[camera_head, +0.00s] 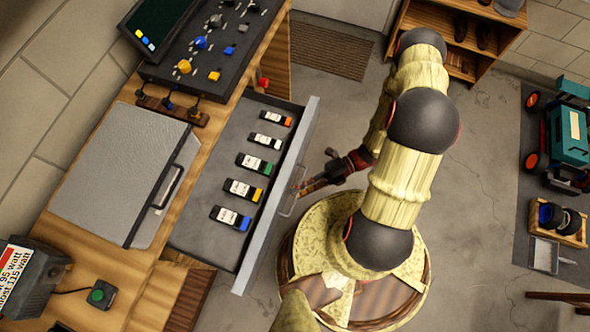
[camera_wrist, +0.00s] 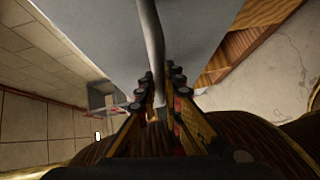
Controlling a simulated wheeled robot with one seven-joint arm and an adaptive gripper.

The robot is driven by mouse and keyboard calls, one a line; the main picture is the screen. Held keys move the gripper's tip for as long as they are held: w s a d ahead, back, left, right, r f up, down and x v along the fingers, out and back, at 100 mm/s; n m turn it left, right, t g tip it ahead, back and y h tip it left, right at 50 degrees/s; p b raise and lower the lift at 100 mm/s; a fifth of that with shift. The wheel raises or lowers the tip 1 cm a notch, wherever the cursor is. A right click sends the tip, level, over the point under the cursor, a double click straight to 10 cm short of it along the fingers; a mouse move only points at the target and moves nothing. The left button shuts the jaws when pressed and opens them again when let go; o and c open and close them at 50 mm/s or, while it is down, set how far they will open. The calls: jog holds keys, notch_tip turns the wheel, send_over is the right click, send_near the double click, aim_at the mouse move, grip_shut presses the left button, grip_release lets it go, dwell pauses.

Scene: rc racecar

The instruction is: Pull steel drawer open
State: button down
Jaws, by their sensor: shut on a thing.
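The steel drawer (camera_head: 272,213) stands pulled out from the wooden workbench in the head view. Several small bottles with coloured ends lie in a row inside it. Its handle (camera_head: 293,190) is on the outer face of the front panel. My gripper (camera_head: 301,188) is at that handle, outside the drawer. In the wrist view my gripper (camera_wrist: 160,100) has its fingers on both sides of the handle bar (camera_wrist: 151,40), shut on it. The drawer's grey front face (camera_wrist: 95,35) fills the upper part of the wrist view.
On the wooden bench (camera_head: 95,275) are a grey case (camera_head: 120,165), a dark panel with knobs (camera_head: 215,50) and a boxy device (camera_head: 30,275). A shelf (camera_head: 465,55) stands at the back. A teal racecar (camera_head: 570,135) and a tyre crate (camera_head: 558,222) are at right.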

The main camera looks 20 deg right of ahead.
jog(key=c, duration=1.9)
grip_release()
jog(key=d, duration=0.4)
jog(key=d+r, duration=0.1)
jog(key=d, duration=0.3)
jog(key=w+d, duration=0.1)
jog(key=d, duration=0.3)
jog(key=shift+r, duration=0.3)
jog(key=shift+w, duration=0.1)
